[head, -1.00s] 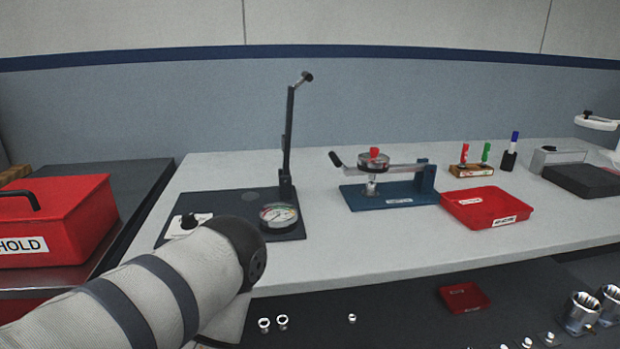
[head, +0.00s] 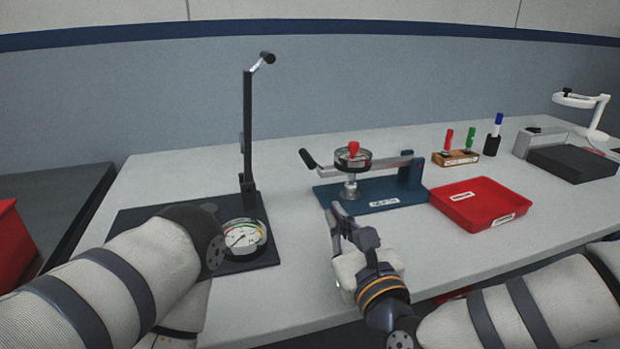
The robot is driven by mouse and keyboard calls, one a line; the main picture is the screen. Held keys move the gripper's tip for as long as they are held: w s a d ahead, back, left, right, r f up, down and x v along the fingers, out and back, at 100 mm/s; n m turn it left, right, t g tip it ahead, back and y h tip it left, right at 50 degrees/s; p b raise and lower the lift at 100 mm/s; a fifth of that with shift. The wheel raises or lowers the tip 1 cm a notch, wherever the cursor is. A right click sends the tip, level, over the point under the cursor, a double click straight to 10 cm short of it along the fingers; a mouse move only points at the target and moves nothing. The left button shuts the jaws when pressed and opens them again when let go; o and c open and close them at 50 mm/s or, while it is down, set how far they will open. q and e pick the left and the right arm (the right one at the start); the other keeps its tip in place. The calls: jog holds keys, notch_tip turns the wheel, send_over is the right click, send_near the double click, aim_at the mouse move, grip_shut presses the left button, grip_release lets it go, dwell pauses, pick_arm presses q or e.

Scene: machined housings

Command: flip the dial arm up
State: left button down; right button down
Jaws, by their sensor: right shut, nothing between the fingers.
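The dial arm (head: 388,165) is a grey bar lying roughly level over a blue base (head: 385,205). It joins a blue post (head: 411,172) at its right end and has a black handle (head: 309,159) at its left end. A round dial with a red knob (head: 353,149) sits on the bar, with a metal stem below it. My right gripper (head: 340,211) is shut and empty, in front of the blue base's front left part and below the handle. Any contact with the base is unclear. My left arm shows at the left, but its gripper is out of view.
Left of it stands a dark fixture (head: 247,130) with its arm upright and a gauge (head: 243,236) on its base. A red tray (head: 480,203) lies to the right, with markers (head: 470,141) in a holder behind it. The bench front between the fixtures is clear.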

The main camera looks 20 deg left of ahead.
jog(key=shift+s+d, duration=0.15)
jog(key=shift+s, duration=0.05)
jog(key=x, duration=0.9)
jog(key=shift+w+b, duration=0.15)
jog(key=shift+b, duration=0.2)
pick_arm(q)
jog(key=shift+s+d+f, duration=0.1)
jog(key=shift+s+f, duration=0.35)
jog(key=shift+s, duration=0.15)
pick_arm(e)
jog(key=shift+w+a, duration=0.3)
jog(key=shift+a, duration=0.05)
pick_arm(q)
jog(key=shift+s, duration=0.1)
pick_arm(e)
jog(key=shift+r, duration=0.1)
